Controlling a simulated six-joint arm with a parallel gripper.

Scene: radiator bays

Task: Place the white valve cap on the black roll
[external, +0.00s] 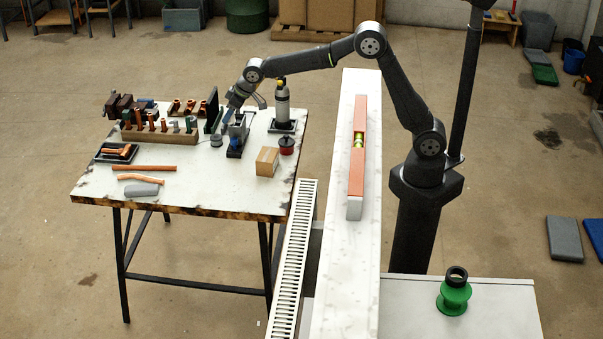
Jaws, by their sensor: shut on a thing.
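My gripper (230,116) is over the far right part of the workbench, pointing down, just above and left of a small grey and blue fixture on a black base (235,150). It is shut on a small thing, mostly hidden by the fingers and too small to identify. I cannot make out the white valve cap anywhere. A black roll (457,274) sits on top of a green spool (454,297) on the white counter at front right, far from my gripper.
The workbench (210,185) also holds a wooden rack (160,137), a grey roll (216,140), a dark red roll (287,146), a bottle (282,104) and a wooden block (267,161). A white ledge with a spirit level (357,160) stands between bench and counter (500,305).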

